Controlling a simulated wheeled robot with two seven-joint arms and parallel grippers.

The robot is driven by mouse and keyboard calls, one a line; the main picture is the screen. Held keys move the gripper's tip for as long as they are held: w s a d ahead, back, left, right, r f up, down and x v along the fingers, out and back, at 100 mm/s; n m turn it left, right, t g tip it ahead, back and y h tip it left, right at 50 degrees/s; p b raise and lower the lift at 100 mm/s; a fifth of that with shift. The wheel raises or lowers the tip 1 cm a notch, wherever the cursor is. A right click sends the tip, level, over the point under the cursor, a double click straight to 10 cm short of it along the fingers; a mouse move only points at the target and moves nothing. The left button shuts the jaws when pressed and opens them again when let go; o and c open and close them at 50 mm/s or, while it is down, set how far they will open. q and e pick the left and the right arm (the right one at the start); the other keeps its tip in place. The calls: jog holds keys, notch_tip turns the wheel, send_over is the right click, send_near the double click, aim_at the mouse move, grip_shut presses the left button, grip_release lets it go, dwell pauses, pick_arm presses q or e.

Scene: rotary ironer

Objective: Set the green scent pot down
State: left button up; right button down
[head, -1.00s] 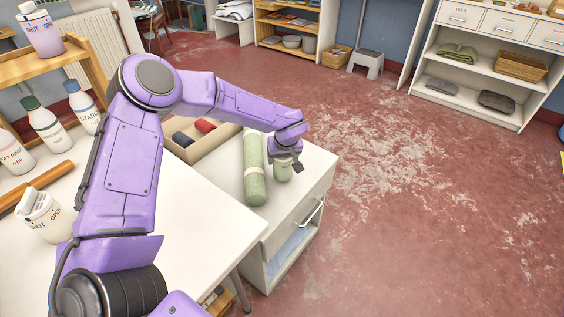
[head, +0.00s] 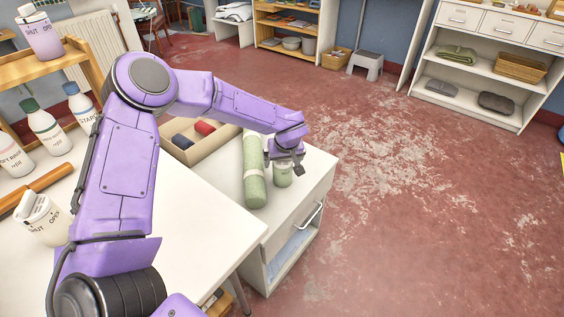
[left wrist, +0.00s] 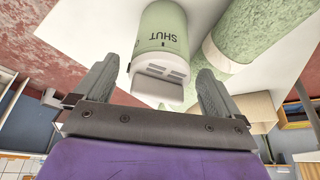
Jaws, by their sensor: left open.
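The green scent pot (head: 283,179) stands upright on the white cabinet top (head: 309,178), close beside a rolled green cloth (head: 254,172). My left gripper (head: 284,164) is over the pot, coming from above. In the left wrist view the pot (left wrist: 162,35) shows its white slotted lid and the word SHUT. There my left gripper (left wrist: 156,72) is open, with a finger on each side of the lid and visible gaps to it. The gripper hides part of the pot's top in the head view. My right gripper is not in view.
A beige box (head: 205,146) with dark blue and red rolls lies behind the cloth roll. The white table (head: 200,215) holds several white bottles and a wooden rod (head: 40,190). The cabinet's right edge is near the pot. Open red floor (head: 420,220) lies to the right.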

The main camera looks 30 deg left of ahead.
pick_arm(q)
jog(key=p+v, duration=0.1)
jog(key=v, duration=0.8)
jog(key=shift+r, duration=0.2)
jog(key=shift+s, duration=0.1)
jog(key=b+x, duration=0.2)
jog(key=x, duration=1)
jog(key=shift+f, duration=0.2)
jog(key=v, duration=0.1)
jog(key=p+v, duration=0.1)
jog(key=v, duration=0.1)
jog(key=a+v, duration=0.1)
jog(key=v, duration=0.1)
jog(key=shift+r, duration=0.15)
jog(key=shift+s+d+r, duration=0.15)
jog(key=shift+d+r, duration=0.05)
jog(key=shift+r, duration=0.05)
jog(key=shift+f, duration=0.1)
